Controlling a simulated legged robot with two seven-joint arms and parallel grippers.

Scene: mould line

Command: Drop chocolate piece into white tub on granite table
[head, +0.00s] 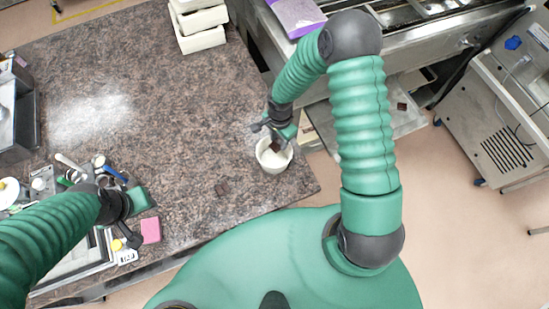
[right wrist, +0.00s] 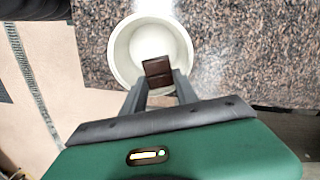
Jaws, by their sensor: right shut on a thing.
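The white tub (head: 272,163) stands on the granite table (head: 160,90) near its right edge. My right gripper (head: 277,138) is over the tub, shut on a dark brown chocolate piece (head: 276,146). In the right wrist view the chocolate piece (right wrist: 157,71) sits between the fingertips, in front of the opening of the tub (right wrist: 122,49). The bottom of the tub that shows is bare white.
White stacked containers (head: 202,41) stand at the back of the table. Several tools and a pink block (head: 151,230) lie around my left gripper. A metal machine (head: 415,40) is beyond the right edge. The middle of the granite is clear.

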